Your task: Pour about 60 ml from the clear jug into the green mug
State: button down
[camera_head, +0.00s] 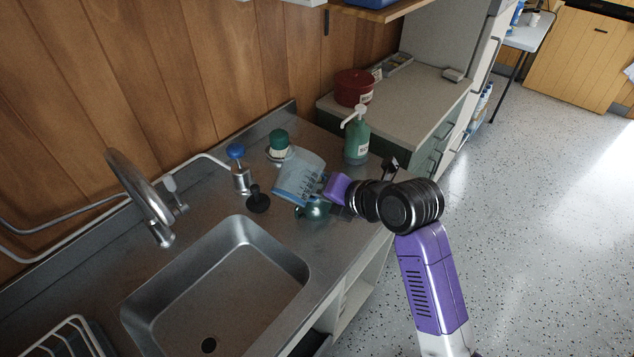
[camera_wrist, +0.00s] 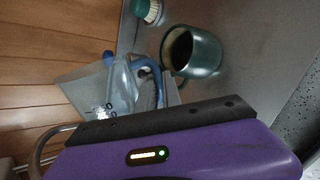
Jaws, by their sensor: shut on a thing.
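The clear jug (camera_head: 301,176), with dark markings and a blue handle, is held tilted above the counter by the sink. It also shows in the wrist view (camera_wrist: 118,88), lying over to one side. My gripper (camera_head: 328,194) is shut on the jug's handle (camera_wrist: 152,68). The green mug (camera_head: 316,211) stands upright on the counter, just below the jug and partly hidden by it and my gripper. In the wrist view the mug (camera_wrist: 203,54) is open towards me with a dark inside. I cannot make out a stream or the mug's liquid level.
A green soap pump bottle (camera_head: 357,138) stands behind my gripper. The sink (camera_head: 215,285) and tap (camera_head: 145,190) are at front left.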

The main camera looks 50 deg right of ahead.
jog(key=shift+a+f+y+p, duration=0.15)
jog(key=shift+f+y+p, duration=0.15)
jog(key=shift+y, duration=0.1)
jog(key=shift+d+m, duration=0.25)
jog(key=shift+m, duration=0.05)
dwell(0.5)
jog(key=shift+d+y+p, duration=0.1)
jog(key=shift+y+p, duration=0.3)
jog(key=shift+p, duration=0.3)
jog(key=shift+r, duration=0.1)
jog(key=shift+s+a, duration=0.15)
jog(key=shift+a, duration=0.1)
jog(key=shift+a, duration=0.1)
jog(key=shift+a+r+m+y+p, duration=0.15)
jog(key=shift+m+y+p, duration=0.3)
jog(key=shift+p, duration=0.4)
